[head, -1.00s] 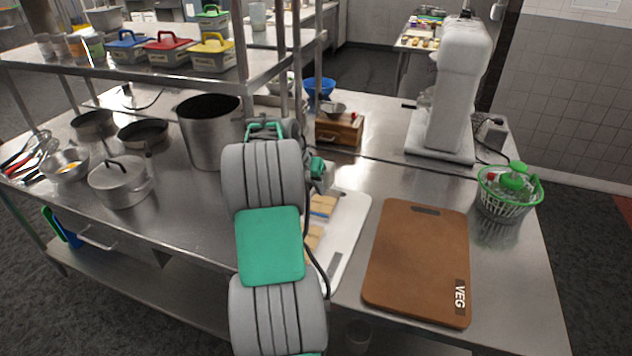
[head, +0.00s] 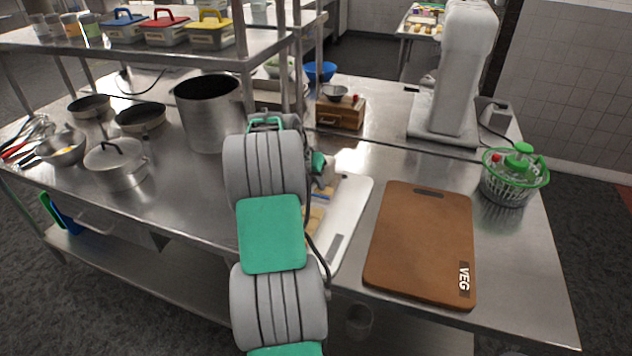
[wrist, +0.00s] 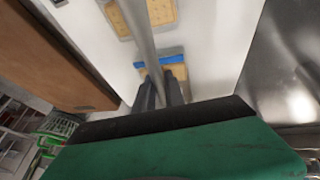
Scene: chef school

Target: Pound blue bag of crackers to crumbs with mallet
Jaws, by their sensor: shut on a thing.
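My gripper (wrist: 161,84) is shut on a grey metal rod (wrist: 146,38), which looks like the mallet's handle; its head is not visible. The rod runs up and out of the wrist picture. The blue-banded bag of crackers (wrist: 174,56) lies on the white board (wrist: 210,40) beyond my fingertips, partly covered by the rod and fingers. I cannot tell whether the mallet touches it. A second tan cracker bag (wrist: 165,10) lies at the top of the wrist view. In the head view my arm hides the gripper and most of the bags, and the white board (head: 354,200) shows beside it.
A brown VEG board (head: 420,240) lies right of the white board. A green salad spinner (head: 510,180) and a white stand mixer (head: 452,80) stand at the right. A tall pot (head: 210,118) and a lidded pot (head: 116,168) stand left of my arm. A wooden box (head: 340,113) is behind.

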